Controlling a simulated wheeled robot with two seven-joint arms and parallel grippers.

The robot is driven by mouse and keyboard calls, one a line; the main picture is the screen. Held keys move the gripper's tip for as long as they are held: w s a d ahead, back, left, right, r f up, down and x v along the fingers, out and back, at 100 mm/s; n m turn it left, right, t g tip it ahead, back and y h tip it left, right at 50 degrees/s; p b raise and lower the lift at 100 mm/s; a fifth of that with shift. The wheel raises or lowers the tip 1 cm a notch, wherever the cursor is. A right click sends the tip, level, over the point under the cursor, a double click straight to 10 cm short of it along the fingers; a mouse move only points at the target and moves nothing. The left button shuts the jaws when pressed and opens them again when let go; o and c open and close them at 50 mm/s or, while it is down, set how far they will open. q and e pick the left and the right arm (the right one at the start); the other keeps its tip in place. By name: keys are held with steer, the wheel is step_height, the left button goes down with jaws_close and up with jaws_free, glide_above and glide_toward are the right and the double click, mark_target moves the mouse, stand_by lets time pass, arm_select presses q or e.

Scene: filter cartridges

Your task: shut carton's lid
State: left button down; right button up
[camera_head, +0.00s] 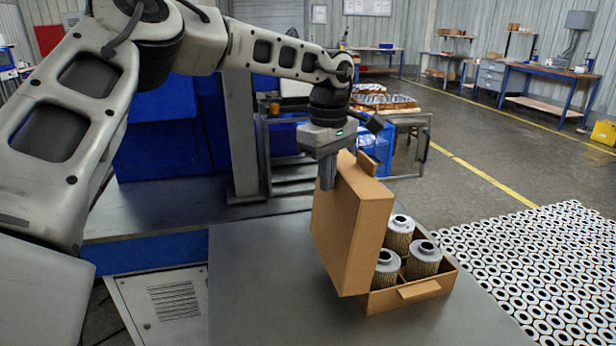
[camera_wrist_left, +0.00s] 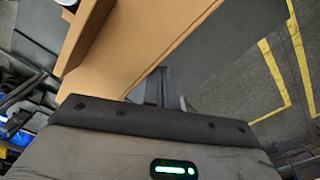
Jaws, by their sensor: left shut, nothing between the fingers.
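The brown cardboard carton (camera_head: 412,291) stands on the grey table, with several filter cartridges (camera_head: 424,259) upright inside it. Its lid (camera_head: 358,229) is raised, standing steeply on the carton's left side. My left gripper (camera_head: 326,183) is shut and empty, fingers pointing down at the lid's outer left side near its top edge. I cannot tell whether the fingers touch the lid. In the left wrist view the lid (camera_wrist_left: 150,38) fills the upper middle, close to the shut fingers (camera_wrist_left: 158,90). My right gripper is not in view.
The grey table top (camera_head: 262,270) is clear to the left of the carton. Many cartridges (camera_head: 540,262) cover an area at the right. A blue machine (camera_head: 160,135) and a grey post (camera_head: 241,130) stand behind my left arm.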

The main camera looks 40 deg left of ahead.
arm_select(q)
steer(key=shift+w+d+r+p, duration=0.2)
steer(key=shift+w+d+p, duration=0.35)
steer(key=shift+p, duration=0.25)
steer(key=shift+a, duration=0.1)
step_height(320, 180, up, 10)
steer(key=s+a, duration=0.1)
steer(key=shift+s, duration=0.25)
steer(key=shift+a, duration=0.1)
stand_by(1.0)
